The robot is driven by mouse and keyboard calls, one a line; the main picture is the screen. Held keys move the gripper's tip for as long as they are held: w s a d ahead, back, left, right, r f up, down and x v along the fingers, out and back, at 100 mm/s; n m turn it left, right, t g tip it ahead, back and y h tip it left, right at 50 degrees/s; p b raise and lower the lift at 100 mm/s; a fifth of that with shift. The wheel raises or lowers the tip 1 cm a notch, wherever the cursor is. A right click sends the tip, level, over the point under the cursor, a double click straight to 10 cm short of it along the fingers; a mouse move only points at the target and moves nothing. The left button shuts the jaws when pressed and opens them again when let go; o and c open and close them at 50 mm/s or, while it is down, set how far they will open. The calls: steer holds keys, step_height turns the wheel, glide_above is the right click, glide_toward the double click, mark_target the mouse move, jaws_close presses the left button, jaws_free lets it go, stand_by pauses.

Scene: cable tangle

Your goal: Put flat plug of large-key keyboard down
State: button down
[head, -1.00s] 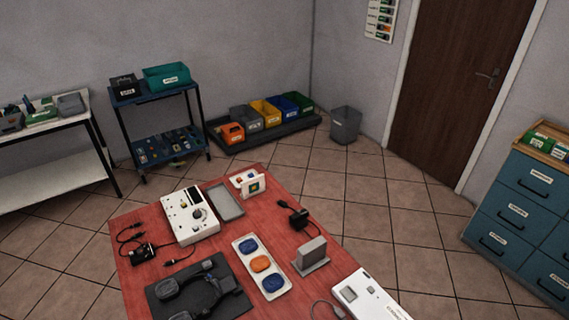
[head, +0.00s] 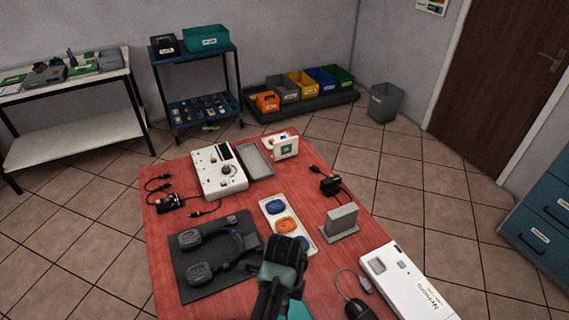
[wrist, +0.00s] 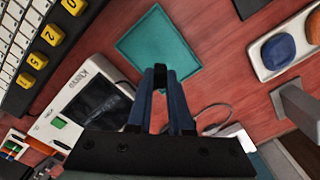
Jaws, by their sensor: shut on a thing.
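My gripper (wrist: 160,80) is in the middle of the wrist view, its dark blue fingers close together and shut on a small black piece (wrist: 160,71), seemingly the flat plug. The piece is over or near the lower edge of a teal mat or tray (wrist: 135,35); I cannot tell whether it touches. The keyboard with large yellow keys (wrist: 53,35) lies at the upper left of the wrist view. No cable from the black piece can be made out. In the head view my gripper (head: 287,247) is over the front of the red table, its fingertips hidden.
A white box device (wrist: 88,108) is left of my fingers in the wrist view. A white network box (head: 405,285) and a black mouse (head: 357,308) lie at right in the head view. A white tray (head: 268,207) and a grey stand (head: 341,222) are behind my gripper.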

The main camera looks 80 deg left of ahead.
steer(key=shift+f, duration=2.45)
steer(key=shift+f, duration=0.1)
steer(key=c, duration=0.8)
jaws_free()
steer(key=shift+c, duration=0.2)
step_height(320, 180, up, 12)
steer(key=shift+r, duration=0.15)
